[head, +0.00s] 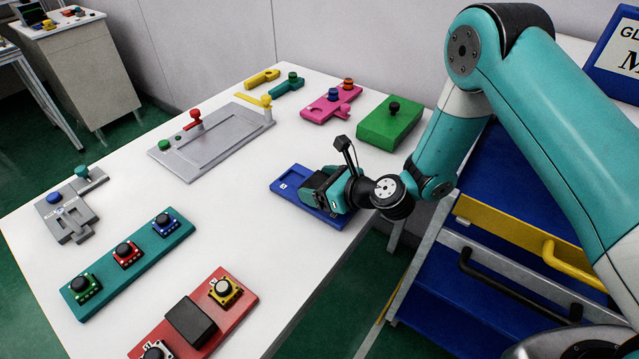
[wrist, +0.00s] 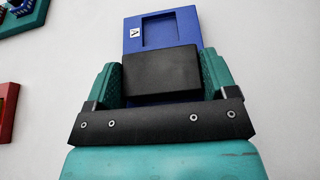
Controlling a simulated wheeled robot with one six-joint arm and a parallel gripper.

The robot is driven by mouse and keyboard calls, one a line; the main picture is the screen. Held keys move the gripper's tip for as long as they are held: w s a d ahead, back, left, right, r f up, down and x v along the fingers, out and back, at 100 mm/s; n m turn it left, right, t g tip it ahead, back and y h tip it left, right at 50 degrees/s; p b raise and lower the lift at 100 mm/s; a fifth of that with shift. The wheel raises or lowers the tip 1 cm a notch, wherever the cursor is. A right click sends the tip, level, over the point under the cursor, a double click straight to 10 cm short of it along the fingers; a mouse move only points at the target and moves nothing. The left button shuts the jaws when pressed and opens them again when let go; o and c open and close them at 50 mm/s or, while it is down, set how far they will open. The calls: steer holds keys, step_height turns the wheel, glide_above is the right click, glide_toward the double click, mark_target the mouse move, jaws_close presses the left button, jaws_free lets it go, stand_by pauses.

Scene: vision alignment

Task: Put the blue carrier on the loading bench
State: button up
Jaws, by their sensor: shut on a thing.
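The blue carrier (head: 288,181) is a flat blue plate at the right edge of the white table (head: 225,215). In the wrist view the carrier (wrist: 187,27) shows a recessed rectangle, a small white label with a dark mark and a black block (wrist: 160,73). My gripper (head: 322,190) is over the carrier's near part. In the wrist view my gripper (wrist: 160,78) has its teal fingers on both sides of the black block, shut on it. The carrier looks flat on or just above the tabletop; I cannot tell if it touches. My gripper hides its near part.
A grey recessed tray (head: 212,140) with knobs lies behind left. Pink (head: 332,103) and green (head: 390,122) fixtures stand at the back. Teal (head: 127,256) and red (head: 215,318) button panels are in front. A blue drawer cart (head: 480,285) stands right. The table's middle is clear.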

steer(key=o, duration=1.2)
steer(key=shift+f, duration=0.1)
steer(key=shift+c, duration=0.2)
steer(key=b+v, duration=0.2)
steer(key=v, duration=0.9)
steer(key=shift+s+d, duration=0.1)
steer(key=shift+s+d+r, duration=0.2)
steer(key=shift+r, duration=0.3)
steer(key=s+a+r+n+g, duration=0.5)
steer(key=s+r+n, duration=0.4)
steer(key=n, duration=0.8)
steer(key=s+d+r+n+g+h, duration=0.3)
steer(key=s+d+r+n+h, duration=0.3)
steer(key=n, duration=0.9)
steer(key=s+d+r, duration=0.3)
steer(key=s, duration=0.2)
steer(key=shift+s+d+n+h, duration=0.3)
steer(key=shift+d+n, duration=0.1)
steer(key=shift+r, duration=0.15)
